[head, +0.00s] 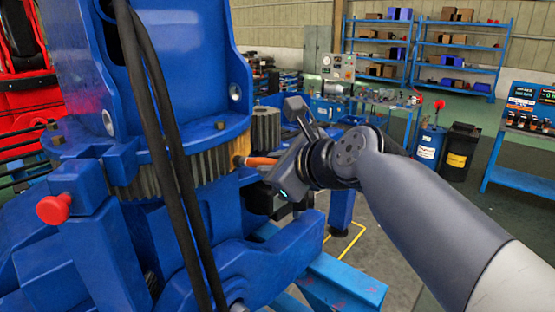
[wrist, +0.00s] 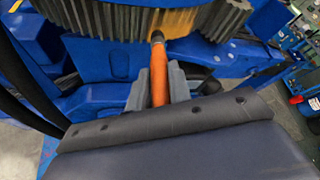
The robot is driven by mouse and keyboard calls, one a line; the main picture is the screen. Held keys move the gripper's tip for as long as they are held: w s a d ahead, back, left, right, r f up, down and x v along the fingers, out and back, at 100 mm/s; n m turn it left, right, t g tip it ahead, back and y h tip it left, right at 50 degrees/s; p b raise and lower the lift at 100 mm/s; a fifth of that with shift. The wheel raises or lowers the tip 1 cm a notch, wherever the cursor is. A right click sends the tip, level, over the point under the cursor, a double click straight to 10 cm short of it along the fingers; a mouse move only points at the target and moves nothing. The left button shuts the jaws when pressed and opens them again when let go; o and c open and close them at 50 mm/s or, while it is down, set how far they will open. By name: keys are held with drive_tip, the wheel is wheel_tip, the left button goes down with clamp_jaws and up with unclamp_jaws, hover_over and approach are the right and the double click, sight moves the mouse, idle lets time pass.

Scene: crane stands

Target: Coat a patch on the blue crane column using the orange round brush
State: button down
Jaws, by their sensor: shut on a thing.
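The blue crane column (head: 175,60) stands at the left of the head view, with a grey toothed ring (head: 205,166) under its flange. A yellow-orange patch (head: 242,146) covers some teeth at the ring's right side; it also shows at the top of the wrist view (wrist: 178,22). My gripper (head: 277,168) is shut on the orange round brush (head: 262,161). In the wrist view the brush handle (wrist: 159,75) points up between the fingers, and its dark tip is at the patch, seemingly touching the teeth.
Two black hoses (head: 165,130) hang down in front of the column. A small grey pinion (head: 265,128) stands right beside the ring, close to my gripper. A red knob (head: 53,209) juts out at left. Blue shelves (head: 465,45) and drums (head: 430,145) stand far off.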

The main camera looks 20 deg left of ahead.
drive_tip(key=shift+s+a+r, duration=0.1)
drive_tip(key=shift+s+r, duration=0.3)
drive_tip(key=shift+s, duration=0.2)
drive_tip(key=shift+s+r, duration=0.4)
drive_tip(key=shift+s, duration=0.15)
drive_tip(key=shift+w, duration=5.3)
drive_tip(key=shift+s, duration=5.35)
